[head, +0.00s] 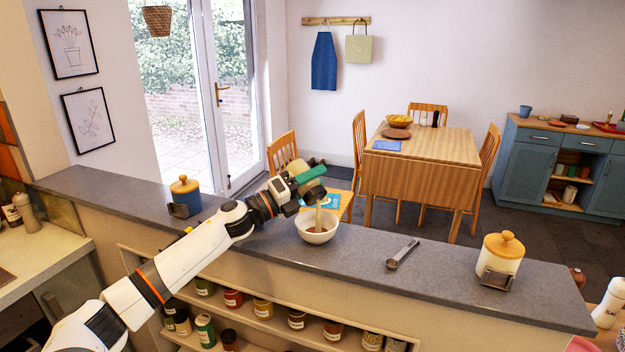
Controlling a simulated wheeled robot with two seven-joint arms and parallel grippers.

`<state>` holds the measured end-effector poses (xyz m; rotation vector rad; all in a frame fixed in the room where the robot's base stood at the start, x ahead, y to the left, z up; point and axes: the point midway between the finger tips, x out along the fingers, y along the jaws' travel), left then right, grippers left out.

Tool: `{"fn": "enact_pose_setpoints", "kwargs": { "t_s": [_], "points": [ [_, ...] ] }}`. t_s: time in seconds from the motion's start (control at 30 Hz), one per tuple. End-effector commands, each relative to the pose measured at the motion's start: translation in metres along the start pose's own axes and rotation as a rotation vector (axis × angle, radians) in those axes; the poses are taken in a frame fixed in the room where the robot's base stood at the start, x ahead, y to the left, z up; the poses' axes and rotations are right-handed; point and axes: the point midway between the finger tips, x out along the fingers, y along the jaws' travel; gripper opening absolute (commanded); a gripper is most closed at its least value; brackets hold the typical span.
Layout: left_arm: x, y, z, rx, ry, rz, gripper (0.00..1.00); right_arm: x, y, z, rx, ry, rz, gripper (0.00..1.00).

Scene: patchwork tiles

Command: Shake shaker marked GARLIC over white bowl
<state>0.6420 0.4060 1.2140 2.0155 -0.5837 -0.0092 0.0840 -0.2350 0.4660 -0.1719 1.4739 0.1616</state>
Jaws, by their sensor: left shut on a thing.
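The white bowl (317,236) stands on the grey counter ledge, with something brownish inside. My left gripper (306,187) is above the bowl's upper left side, shut on a green shaker (311,174). The shaker lies tilted, close to sideways, and the gripper hides part of it. No lettering on it can be read, so I cannot tell if it is marked GARLIC. A thin tan upright streak shows between the gripper and the bowl; I cannot tell if it is falling powder or a utensil. My right gripper is not in view.
On the ledge (440,286) are a blue jar (185,193) at left, a metal measuring spoon (402,254) right of the bowl, and a cream jar (501,256) with an orange lid. Several spice jars (263,308) fill the shelf below. The ledge between bowl and spoon is clear.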

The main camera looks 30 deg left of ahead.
Motion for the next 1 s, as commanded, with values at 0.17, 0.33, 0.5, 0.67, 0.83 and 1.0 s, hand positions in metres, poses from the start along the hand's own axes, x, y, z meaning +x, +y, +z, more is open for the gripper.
{"fn": "enact_pose_setpoints", "kwargs": {
  "t_s": [0.17,0.33,0.5,0.67,0.83,1.0],
  "points": [
    [0.0,0.002,-0.001,0.002,0.001,0.002,0.22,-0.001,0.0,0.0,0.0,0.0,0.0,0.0],
    [0.001,0.004,-0.002,-0.036,0.012,0.002,0.22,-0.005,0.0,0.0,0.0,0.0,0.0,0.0],
    [0.002,0.007,-0.004,-0.146,0.043,0.002,0.22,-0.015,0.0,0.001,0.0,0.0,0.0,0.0],
    [0.003,0.009,-0.005,-0.241,0.069,0.002,0.22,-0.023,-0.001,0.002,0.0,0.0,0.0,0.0],
    [0.003,0.011,-0.007,-0.332,0.095,0.002,0.22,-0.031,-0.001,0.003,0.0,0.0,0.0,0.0],
    [0.004,0.013,-0.008,-0.418,0.119,0.002,0.22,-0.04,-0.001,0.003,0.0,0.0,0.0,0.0]
  ]
}}
